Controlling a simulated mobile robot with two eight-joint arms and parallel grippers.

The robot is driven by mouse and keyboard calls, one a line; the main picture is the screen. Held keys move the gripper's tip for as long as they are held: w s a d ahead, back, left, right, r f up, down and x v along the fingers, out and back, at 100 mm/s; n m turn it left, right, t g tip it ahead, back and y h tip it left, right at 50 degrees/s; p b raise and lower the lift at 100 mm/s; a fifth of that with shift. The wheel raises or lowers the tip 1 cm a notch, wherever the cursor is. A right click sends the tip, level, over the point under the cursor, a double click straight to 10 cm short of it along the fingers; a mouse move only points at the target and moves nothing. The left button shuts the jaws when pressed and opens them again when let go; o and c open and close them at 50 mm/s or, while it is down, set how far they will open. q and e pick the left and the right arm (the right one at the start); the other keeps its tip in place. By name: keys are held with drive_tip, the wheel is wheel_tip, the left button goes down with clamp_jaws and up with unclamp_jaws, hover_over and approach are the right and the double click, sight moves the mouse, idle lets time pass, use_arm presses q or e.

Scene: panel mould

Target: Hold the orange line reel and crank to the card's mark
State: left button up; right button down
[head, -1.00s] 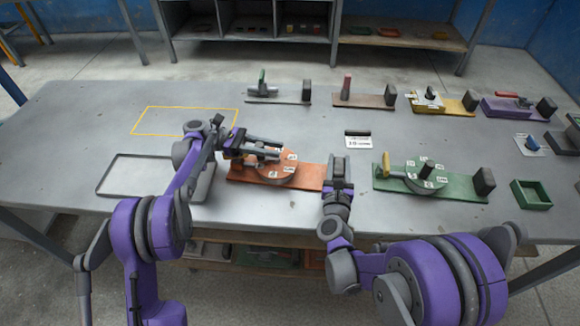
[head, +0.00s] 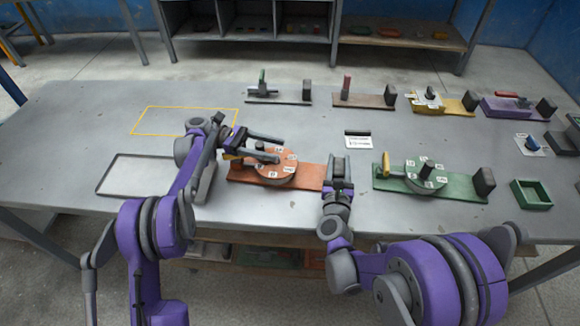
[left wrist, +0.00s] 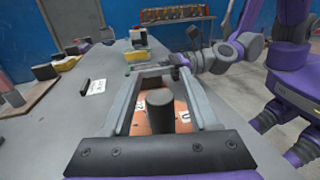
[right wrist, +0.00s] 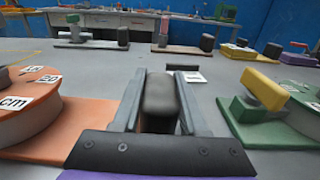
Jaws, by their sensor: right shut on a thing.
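The orange line reel is a round disc (head: 285,176) with white number labels on an orange board (head: 308,178). It also shows in the right wrist view (right wrist: 28,108), where a label reads cm. My left gripper (head: 279,147) is over the disc, fingers spread. In the left wrist view a dark upright crank knob (left wrist: 160,112) stands between these fingers with gaps on both sides. My right gripper (head: 339,158) is shut on the dark block (right wrist: 159,98) at the board's right end. The white card (head: 358,142) lies behind; its print is too small to read.
A green reel (head: 427,178) on its board stands to the right, close to my right gripper. A green tray (head: 531,195) is farther right. A grey tray (head: 112,187) and an empty yellow outline (head: 186,107) are at left. Several fixtures line the back.

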use_arm(q)
drive_tip(key=shift+r, duration=0.1)
wheel_tip(320, 180, up, 10)
idle(0.4)
idle(0.5)
drive_tip(key=t+y, duration=0.3)
drive_tip(key=y, duration=1)
approach(257, 143)
drive_tip(key=x, duration=1.2)
